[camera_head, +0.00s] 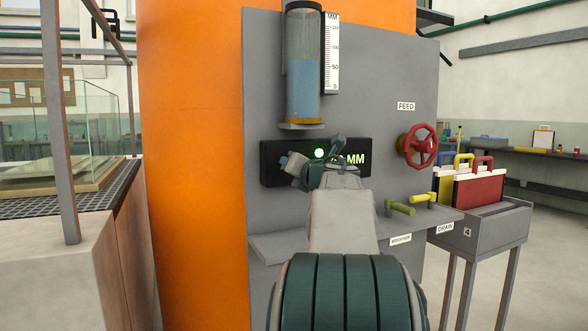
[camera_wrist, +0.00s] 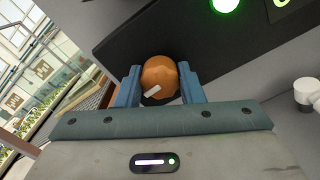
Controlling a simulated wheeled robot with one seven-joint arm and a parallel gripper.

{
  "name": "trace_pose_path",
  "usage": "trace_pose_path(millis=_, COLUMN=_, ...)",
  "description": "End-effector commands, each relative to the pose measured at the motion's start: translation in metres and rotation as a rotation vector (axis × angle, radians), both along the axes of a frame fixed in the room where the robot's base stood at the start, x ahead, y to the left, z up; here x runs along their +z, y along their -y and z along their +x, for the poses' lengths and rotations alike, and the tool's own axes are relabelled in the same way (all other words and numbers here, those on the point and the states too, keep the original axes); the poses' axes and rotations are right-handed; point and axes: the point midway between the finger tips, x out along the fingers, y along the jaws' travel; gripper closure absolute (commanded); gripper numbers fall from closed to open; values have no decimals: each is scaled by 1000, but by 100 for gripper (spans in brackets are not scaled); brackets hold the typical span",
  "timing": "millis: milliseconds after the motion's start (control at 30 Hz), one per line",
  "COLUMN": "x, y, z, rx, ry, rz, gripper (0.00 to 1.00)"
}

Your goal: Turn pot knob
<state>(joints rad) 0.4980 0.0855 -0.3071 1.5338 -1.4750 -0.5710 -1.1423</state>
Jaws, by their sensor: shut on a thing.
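The pot knob is an orange-brown round knob (camera_wrist: 158,78) with a white pointer mark. In the wrist view it sits between the two blue fingers of my gripper (camera_wrist: 160,88), which is shut on it. The white mark points toward the lower left of that view. The knob is at the dark display panel (camera_head: 268,167), which has a lit green lamp (camera_head: 319,153) and green "MM" lettering. In the head view my gripper (camera_head: 290,166) is at the panel's left part, and my arm hides the knob and part of the readout.
Above the panel stands a clear tube with blue liquid (camera_head: 304,88) beside a scale (camera_head: 332,55). To the right are a red FEED handwheel (camera_head: 417,146), yellow-green valve handles (camera_head: 400,207) by a ledge, and a cart (camera_head: 485,225) with coloured cases. An orange column (camera_head: 190,150) stands left.

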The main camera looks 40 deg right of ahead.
Motion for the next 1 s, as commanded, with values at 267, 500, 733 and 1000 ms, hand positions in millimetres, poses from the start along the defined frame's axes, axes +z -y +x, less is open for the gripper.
trace_pose_path(millis=267, x=-1, y=1, z=0, rx=-2, ry=-2, rz=1, gripper=88)
trace_pose_path(millis=500, x=-1, y=1, z=0, rx=-1, ry=-2, rz=1, gripper=44)
trace_pose_path(millis=733, x=0, y=0, z=-4, rx=-1, ry=1, rz=1, gripper=44)
trace_pose_path(millis=1000, x=2, y=-9, z=-42, rx=-3, ry=1, rz=1, gripper=44)
